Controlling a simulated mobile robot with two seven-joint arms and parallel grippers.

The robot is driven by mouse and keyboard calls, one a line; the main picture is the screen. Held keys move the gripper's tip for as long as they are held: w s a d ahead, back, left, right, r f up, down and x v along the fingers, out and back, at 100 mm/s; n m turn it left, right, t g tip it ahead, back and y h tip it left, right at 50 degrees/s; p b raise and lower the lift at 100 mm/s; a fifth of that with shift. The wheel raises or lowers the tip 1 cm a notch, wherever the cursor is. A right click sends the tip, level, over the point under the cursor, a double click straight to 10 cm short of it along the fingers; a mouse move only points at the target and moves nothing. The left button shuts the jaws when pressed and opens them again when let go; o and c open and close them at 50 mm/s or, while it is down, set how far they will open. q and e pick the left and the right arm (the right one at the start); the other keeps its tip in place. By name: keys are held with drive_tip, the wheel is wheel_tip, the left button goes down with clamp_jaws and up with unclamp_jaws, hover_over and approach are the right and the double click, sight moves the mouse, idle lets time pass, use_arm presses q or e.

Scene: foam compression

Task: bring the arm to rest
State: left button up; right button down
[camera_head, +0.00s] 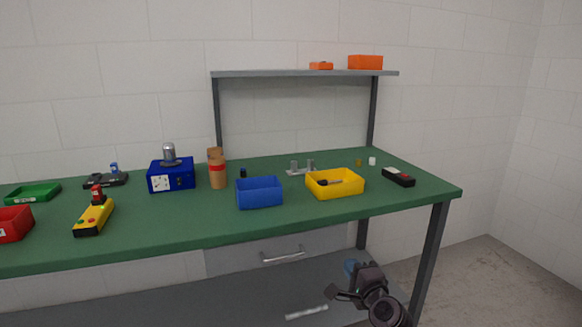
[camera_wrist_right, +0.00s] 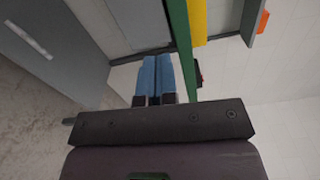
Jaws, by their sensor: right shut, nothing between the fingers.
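My right gripper (camera_head: 350,267) shows at the lower right in the head view, with blue fingers, below the front edge of the green bench. In the right wrist view my right gripper (camera_wrist_right: 155,78) has its two blue fingers side by side, shut and empty. The green bench top (camera_head: 330,212) stands beyond it, and its green edge (camera_wrist_right: 178,30) also crosses the wrist view. My right gripper looks apart from the bench and everything on it. My left gripper is not in view.
On the bench stand a blue bin (camera_head: 259,194), a yellow bin (camera_head: 335,185), a blue box device (camera_head: 172,176) and a yellow controller (camera_head: 94,217). A drawer (camera_head: 230,262) and a lower shelf (camera_head: 200,300) are under the bench. The floor at right (camera_head: 490,270) is clear.

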use_arm(q)
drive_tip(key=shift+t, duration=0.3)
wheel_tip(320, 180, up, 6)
drive_tip(key=p, duration=0.6)
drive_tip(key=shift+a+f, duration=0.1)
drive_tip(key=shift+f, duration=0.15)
use_arm(e)
drive_tip(key=s+d+f+n+g+h, duration=0.1)
drive_tip(key=s+d+f+n, duration=0.3)
drive_tip(key=s, duration=1.1)
drive_tip(key=s+d+f+n+g+h, duration=0.2)
drive_tip(key=s+n, duration=0.5)
drive_tip(key=s, duration=0.8)
drive_tip(key=s+d+f+n+g+h, duration=0.2)
drive_tip(key=s+d+f+n, duration=0.4)
drive_tip(key=s, duration=1)
drive_tip(key=shift+f+g, duration=0.45)
drive_tip(key=shift+g, duration=0.05)
